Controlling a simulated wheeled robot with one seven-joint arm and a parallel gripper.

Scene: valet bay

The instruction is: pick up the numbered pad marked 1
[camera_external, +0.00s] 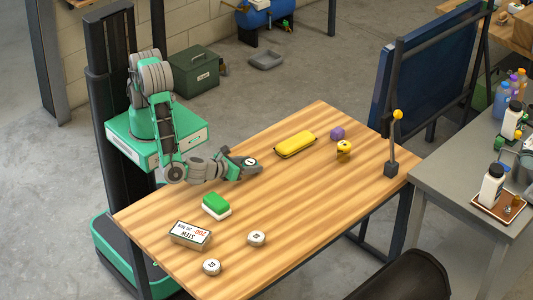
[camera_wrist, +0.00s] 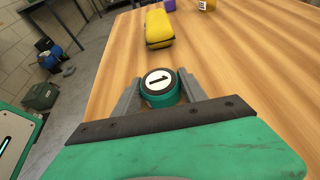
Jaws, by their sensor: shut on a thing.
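The numbered pad marked 1 (camera_wrist: 160,87) is a round green puck with a dark rim and a white label with a black 1. It sits between the two fingers of my gripper (camera_wrist: 161,98) in the wrist view. My gripper (camera_external: 246,168) is shut on it. In the external view the pad (camera_external: 250,161) shows small at the end of my arm, low over the wooden table (camera_external: 290,215). I cannot tell whether it touches the table top.
Near my gripper are a yellow case (camera_external: 295,144), a green-and-white sponge (camera_external: 216,206), a labelled tin (camera_external: 190,235) and two pale round pads (camera_external: 256,238) (camera_external: 211,267). A purple block (camera_external: 337,133), a yellow item (camera_external: 344,148) and a stand (camera_external: 391,168) are farther right. The table's right front is clear.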

